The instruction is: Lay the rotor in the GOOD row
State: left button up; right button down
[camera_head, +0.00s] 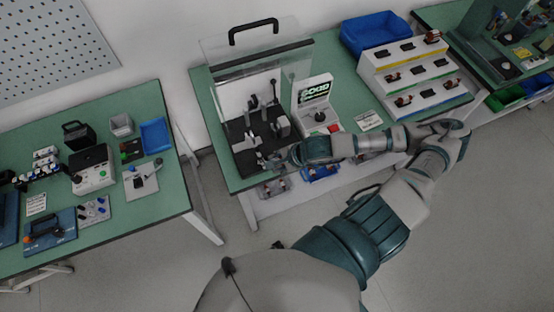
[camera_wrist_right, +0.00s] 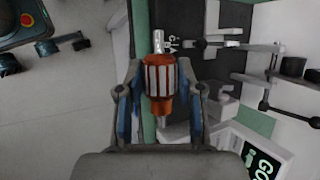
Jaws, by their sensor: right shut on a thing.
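The rotor (camera_wrist_right: 160,78), with an orange-brown winding, pale bars and a metal shaft, is between the fingers of my right gripper (camera_wrist_right: 160,95) in the right wrist view. The gripper is shut on it. In the head view my right gripper (camera_head: 276,160) is at the front edge of the test fixture (camera_head: 240,135), and the rotor is too small to make out there. A white stepped rack (camera_head: 376,80) with coloured stripes stands right of the tester; several rotors and dark holders sit on its steps. Its row labels are unreadable. My left gripper is not in view.
The tester screen (camera_head: 315,90) reads GOOD. A clear guard with a black handle (camera_head: 254,30) stands raised over the fixture. A blue bin (camera_head: 374,34) is behind the rack. My right forearm spans the table front. Another green table (camera_head: 60,132) is at left.

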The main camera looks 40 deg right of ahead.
notch_tip(320, 180, up, 5)
jog(key=p, duration=0.4)
jog(key=shift+r+p, duration=0.1)
jog(key=shift+p, duration=0.3)
